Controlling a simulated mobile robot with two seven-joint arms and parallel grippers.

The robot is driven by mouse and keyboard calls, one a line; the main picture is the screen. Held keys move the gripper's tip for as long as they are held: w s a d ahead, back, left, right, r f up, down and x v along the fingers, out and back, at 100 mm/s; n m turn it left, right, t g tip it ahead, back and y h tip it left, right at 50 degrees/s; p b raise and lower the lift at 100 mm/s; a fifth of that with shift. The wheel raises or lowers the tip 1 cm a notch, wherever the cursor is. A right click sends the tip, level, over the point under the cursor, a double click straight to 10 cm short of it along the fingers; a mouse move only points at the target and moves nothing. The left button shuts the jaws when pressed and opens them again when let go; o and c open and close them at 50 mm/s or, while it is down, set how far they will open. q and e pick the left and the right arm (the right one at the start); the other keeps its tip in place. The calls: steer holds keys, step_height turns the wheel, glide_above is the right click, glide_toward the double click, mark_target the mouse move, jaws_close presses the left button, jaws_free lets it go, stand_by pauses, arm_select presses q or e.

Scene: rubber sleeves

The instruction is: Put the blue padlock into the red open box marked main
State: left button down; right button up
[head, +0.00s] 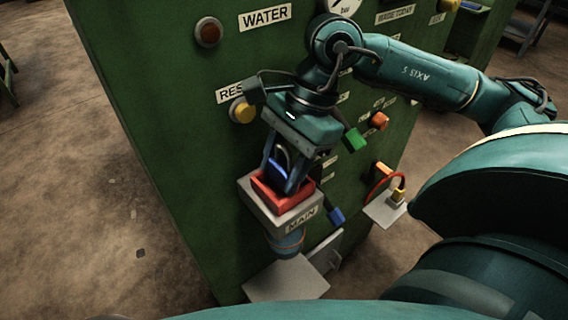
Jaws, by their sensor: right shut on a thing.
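My right gripper (284,184) comes down from above, its arm reaching in from the right. It is shut on the blue padlock (278,169), whose grey shackle shows between the fingers. The red open box (291,205) sits in a pale grey holder on the front of the green cabinet, with a MAIN label on the holder's front. The fingertips and the padlock are at the box's opening. I cannot tell whether the padlock touches the box floor, as the fingers and the rim hide its lower part. My left gripper is not in view.
The green cabinet (180,120) carries a yellow button (242,110), a dark red button (208,32), an orange-red knob (379,121) and a green block (356,139). A small grey shelf (384,211) and a plate (286,281) stick out lower down. Open floor lies left.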

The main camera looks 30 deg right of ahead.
steer(key=o, duration=1.1)
steer(key=shift+s+a+f, duration=0.1)
steer(key=shift+s+f, duration=0.05)
steer(key=shift+f, duration=0.6)
steer(key=shift+o, duration=0.2)
steer(key=v, duration=1.4)
steer(key=shift+w+r, duration=0.4)
steer(key=shift+a, duration=0.1)
